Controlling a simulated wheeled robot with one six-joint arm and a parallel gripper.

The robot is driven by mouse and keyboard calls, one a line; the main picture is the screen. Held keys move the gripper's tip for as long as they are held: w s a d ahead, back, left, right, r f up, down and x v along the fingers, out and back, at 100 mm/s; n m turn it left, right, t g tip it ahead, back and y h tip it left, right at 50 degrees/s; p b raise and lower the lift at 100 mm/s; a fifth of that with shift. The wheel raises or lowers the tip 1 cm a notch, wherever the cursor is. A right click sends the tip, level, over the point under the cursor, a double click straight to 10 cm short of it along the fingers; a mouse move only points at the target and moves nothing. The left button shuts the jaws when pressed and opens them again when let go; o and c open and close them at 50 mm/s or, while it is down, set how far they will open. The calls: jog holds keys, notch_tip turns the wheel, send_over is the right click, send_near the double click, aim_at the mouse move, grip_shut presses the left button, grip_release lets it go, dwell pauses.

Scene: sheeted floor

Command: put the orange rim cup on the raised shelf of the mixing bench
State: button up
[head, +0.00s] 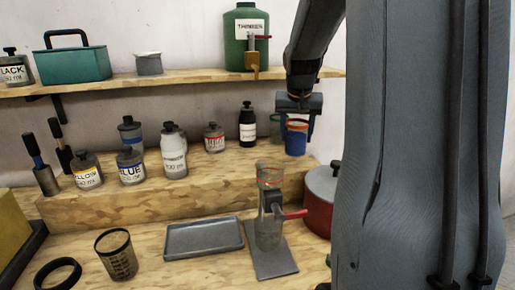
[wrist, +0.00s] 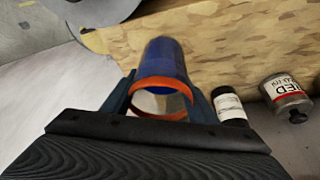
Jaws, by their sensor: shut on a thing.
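The orange rim cup (head: 296,138) is blue with an orange rim. My gripper (head: 298,118) is shut on it, with one finger on each side near the rim. In the wrist view the cup (wrist: 163,80) sits between the two fingers of my gripper (wrist: 160,98), its open rim towards the camera and its inside pale. In the head view the cup is upright at the right end of the raised shelf (head: 120,203) of the mixing bench. I cannot tell whether its base touches the shelf.
Several labelled bottles, including a white one (head: 173,155) and a red-labelled one (head: 214,138), stand on the raised shelf. A green thinner jug (head: 246,30) stands on the wall shelf above. A red pot (head: 320,200) and a clear dispenser (head: 268,225) stand below, near the cup.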

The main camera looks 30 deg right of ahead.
jog(key=w+a+p, duration=0.1)
jog(key=a, duration=0.2)
jog(key=w+a+p, duration=0.1)
jog(key=w+a, duration=0.1)
jog(key=a, duration=0.2)
jog(key=w+a+p, duration=0.1)
jog(key=w+a, duration=0.1)
jog(key=a, duration=0.2)
jog(key=shift+w+a, duration=0.1)
jog(key=shift+a, duration=0.05)
jog(key=shift+f+p, duration=0.6)
jog(key=shift+f, duration=1.15)
jog(key=shift+f, duration=0.15)
jog(key=o, duration=1.3)
